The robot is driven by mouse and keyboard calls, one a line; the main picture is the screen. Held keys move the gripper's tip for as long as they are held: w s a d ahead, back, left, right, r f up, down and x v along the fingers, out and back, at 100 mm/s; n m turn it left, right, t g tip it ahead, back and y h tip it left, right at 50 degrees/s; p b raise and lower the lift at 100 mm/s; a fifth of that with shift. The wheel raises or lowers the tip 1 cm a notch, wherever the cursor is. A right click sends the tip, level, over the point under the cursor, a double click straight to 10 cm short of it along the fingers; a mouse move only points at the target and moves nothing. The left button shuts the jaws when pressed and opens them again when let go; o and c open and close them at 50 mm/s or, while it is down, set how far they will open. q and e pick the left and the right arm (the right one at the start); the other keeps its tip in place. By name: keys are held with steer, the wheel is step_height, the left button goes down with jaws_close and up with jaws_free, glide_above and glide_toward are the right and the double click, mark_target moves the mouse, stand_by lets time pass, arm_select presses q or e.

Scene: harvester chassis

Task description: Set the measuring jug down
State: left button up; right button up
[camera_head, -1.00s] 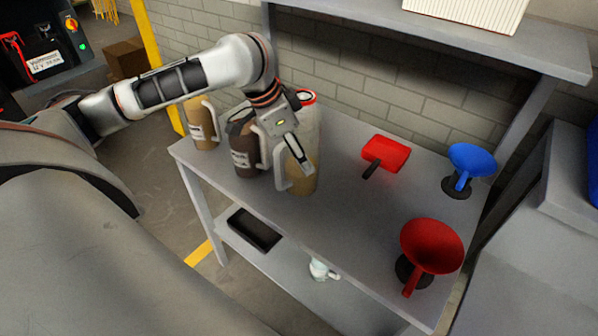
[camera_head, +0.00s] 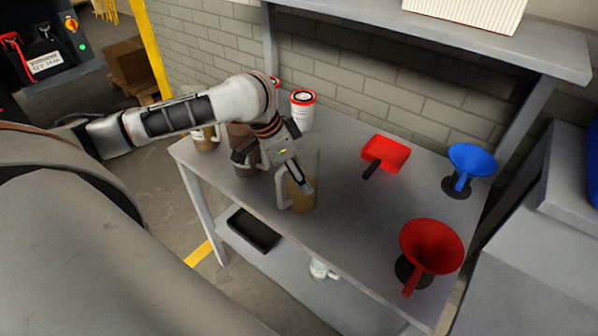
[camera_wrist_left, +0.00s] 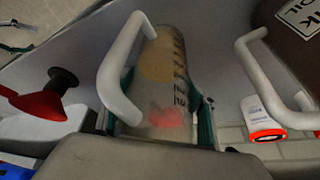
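The measuring jug (camera_head: 302,198) is clear with a white handle, graduation marks and tan contents. It is upright over the front part of the grey bench (camera_head: 350,215). My left gripper (camera_head: 305,180) is around its body from above and behind, shut on it. In the left wrist view the jug (camera_wrist_left: 160,70) sits between the two fingers of my left gripper (camera_wrist_left: 157,120), with its handle to the left. Whether the jug's base touches the bench top is hard to tell. My right gripper is not in view.
A brown jug (camera_head: 243,165) and a tan jug (camera_head: 205,143) stand left of it, partly behind my arm. A red-lidded white tub (camera_head: 302,112) stands behind. A red dustpan (camera_head: 385,153), blue funnel (camera_head: 472,158) and red funnel (camera_head: 432,246) are right. Bench between is clear.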

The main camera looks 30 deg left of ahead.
arm_select(q)
steer(key=o, duration=0.3)
steer(key=shift+o, duration=0.2)
steer(key=v, duration=1.2)
steer(key=shift+r, duration=0.15)
